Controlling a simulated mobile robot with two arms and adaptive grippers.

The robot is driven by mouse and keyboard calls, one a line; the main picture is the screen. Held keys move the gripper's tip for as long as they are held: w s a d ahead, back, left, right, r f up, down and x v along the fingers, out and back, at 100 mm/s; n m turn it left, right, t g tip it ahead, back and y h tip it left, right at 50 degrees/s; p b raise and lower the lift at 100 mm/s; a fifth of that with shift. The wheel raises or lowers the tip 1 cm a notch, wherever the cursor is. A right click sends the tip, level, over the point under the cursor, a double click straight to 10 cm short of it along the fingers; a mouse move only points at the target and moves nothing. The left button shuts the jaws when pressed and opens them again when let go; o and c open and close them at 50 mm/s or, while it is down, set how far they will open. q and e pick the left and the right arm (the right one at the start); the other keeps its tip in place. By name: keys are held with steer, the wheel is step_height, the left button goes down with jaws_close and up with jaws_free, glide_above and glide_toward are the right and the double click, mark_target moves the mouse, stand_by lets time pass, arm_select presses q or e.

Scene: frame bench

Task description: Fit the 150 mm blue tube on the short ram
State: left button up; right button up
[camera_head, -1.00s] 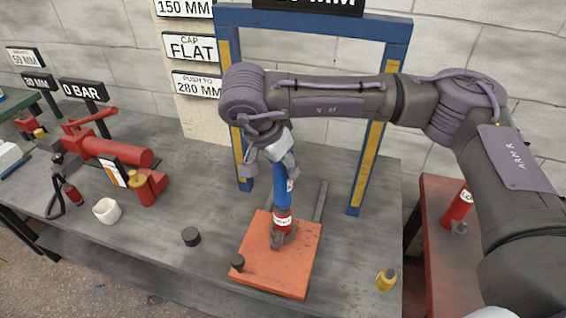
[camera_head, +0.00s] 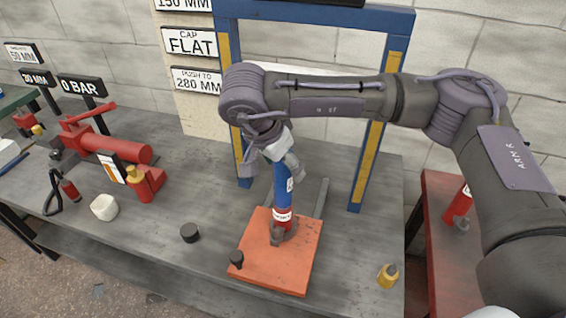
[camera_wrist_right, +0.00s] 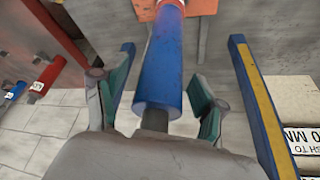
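The blue tube (camera_head: 283,180) stands nearly upright on the red ram (camera_head: 282,214), which has a white label and rises from an orange plate (camera_head: 260,270). The tube meets the red part with no visible gap. My right gripper (camera_head: 283,155) is at the tube's upper end. In the right wrist view its fingers (camera_wrist_right: 162,105) are open on either side of the blue tube (camera_wrist_right: 163,65), with gaps between pads and tube. A dark rod (camera_wrist_right: 155,120) shows at the tube's near end. The tube's length mark is unreadable. My left gripper is out of view.
A blue and yellow frame (camera_head: 367,140) straddles the plate. A black cap (camera_head: 190,232) and a yellow bottle (camera_head: 388,275) lie on the bench nearby. A white cup (camera_head: 104,207) and red pump (camera_head: 115,148) are left. A red bench (camera_head: 440,240) is right.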

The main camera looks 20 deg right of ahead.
steer(key=v, duration=1.2)
